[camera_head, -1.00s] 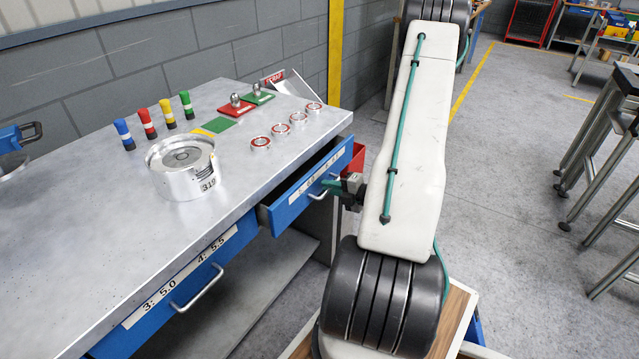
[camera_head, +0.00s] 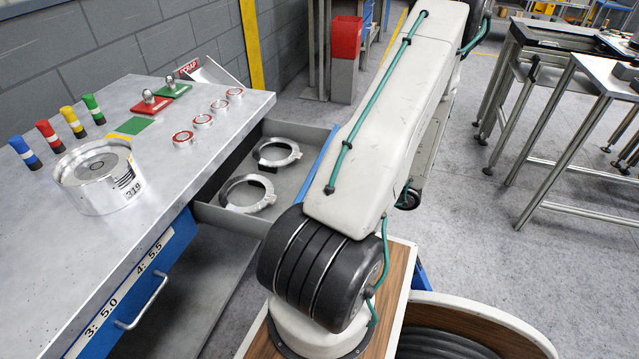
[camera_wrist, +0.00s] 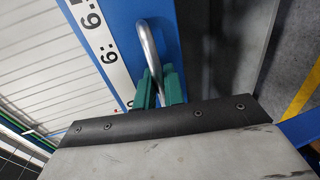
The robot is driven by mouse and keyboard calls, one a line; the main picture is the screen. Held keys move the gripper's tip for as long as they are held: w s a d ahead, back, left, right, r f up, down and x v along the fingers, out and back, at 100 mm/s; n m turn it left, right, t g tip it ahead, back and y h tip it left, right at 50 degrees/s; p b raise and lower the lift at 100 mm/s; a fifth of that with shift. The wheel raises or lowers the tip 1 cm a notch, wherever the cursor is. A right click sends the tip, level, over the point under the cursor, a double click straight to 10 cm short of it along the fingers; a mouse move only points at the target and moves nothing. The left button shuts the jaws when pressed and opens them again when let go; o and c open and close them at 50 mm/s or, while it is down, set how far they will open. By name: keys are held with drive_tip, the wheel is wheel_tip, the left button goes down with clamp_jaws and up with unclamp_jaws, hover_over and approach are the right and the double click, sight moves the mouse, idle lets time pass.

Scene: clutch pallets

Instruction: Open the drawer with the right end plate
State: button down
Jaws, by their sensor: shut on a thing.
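The right-hand drawer (camera_head: 232,218) is pulled well out from under the bench, and its grey inside is in view. Two metal ring-shaped plates, a near one (camera_head: 240,208) and a far one (camera_head: 283,163), lie flat in it. In the wrist view, my gripper (camera_wrist: 158,90) has its green fingers shut on the drawer's curved metal handle (camera_wrist: 147,45). The handle is on the blue drawer front (camera_wrist: 188,40), beside a white number label (camera_wrist: 100,40). In the head view, my arm hides the gripper, the handle and most of the drawer front.
On the bench (camera_head: 140,240) stand a metal cylinder (camera_head: 95,195), several coloured pegs, several small red-marked rings and two knobbed blocks. Another drawer with a handle (camera_head: 145,302) is shut at the left. A red bin (camera_head: 346,38) stands behind. Steel-legged tables stand right; floor between is open.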

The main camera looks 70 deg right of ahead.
drive_tip(key=shift+s, duration=0.25)
drive_tip(key=c, duration=1.6)
unclamp_jaws()
drive_tip(key=shift+c, duration=0.2)
drive_tip(key=shift+s, duration=0.1)
drive_tip(key=v, duration=0.7)
drive_tip(key=shift+s, duration=0.3)
drive_tip(key=shift+d+r, duration=0.1)
